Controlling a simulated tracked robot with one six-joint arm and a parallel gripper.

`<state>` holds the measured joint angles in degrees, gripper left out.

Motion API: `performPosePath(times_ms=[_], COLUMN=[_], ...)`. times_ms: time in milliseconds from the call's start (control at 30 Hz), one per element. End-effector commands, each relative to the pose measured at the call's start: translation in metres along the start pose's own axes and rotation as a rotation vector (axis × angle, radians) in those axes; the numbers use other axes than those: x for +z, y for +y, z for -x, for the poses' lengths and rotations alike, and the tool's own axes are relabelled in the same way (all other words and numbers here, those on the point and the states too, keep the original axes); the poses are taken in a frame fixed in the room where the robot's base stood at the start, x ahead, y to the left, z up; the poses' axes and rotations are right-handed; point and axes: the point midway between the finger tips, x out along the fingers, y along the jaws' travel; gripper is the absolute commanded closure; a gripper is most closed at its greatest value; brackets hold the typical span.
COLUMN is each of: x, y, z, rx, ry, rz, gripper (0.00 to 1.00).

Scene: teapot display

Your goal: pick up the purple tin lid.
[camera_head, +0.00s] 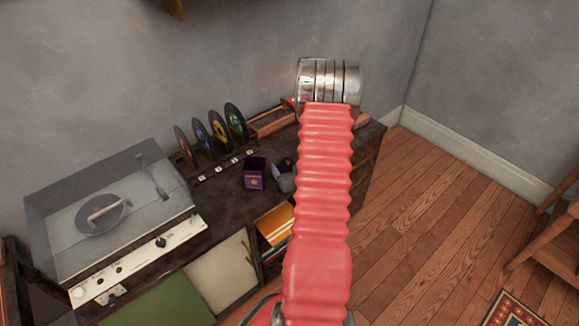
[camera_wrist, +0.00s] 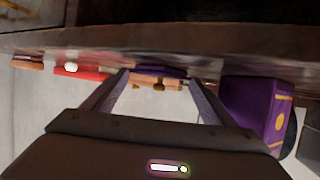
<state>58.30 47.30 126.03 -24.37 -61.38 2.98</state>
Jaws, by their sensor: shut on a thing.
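The purple tin lid (camera_head: 281,163) shows in the head view on the dark cabinet top, just right of the open purple tin (camera_head: 254,174). My gripper (camera_head: 286,180) reaches it from the front and is partly hidden behind my red arm. In the wrist view, the dark purple edge of the lid (camera_wrist: 165,71) lies between the tips of my gripper (camera_wrist: 158,80), which is shut on it. The tin, with a gold mark, stands close beside the right finger in the wrist view (camera_wrist: 250,108). Whether the lid touches the cabinet top is unclear.
A rack of upright records (camera_head: 220,130) stands behind the tin. A record player (camera_head: 110,215) under a clear cover fills the left of the cabinet. A red-and-wood item (camera_wrist: 75,69) lies near the back. Wooden floor (camera_head: 430,220) is open at right.

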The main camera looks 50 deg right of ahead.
Motion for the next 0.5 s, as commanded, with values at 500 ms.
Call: performPosePath(times_ms=[500], x=[-0.047], y=[0.0], z=[0.019], rx=[0.001], ry=[0.004], rz=[0.002], gripper=[0.44])
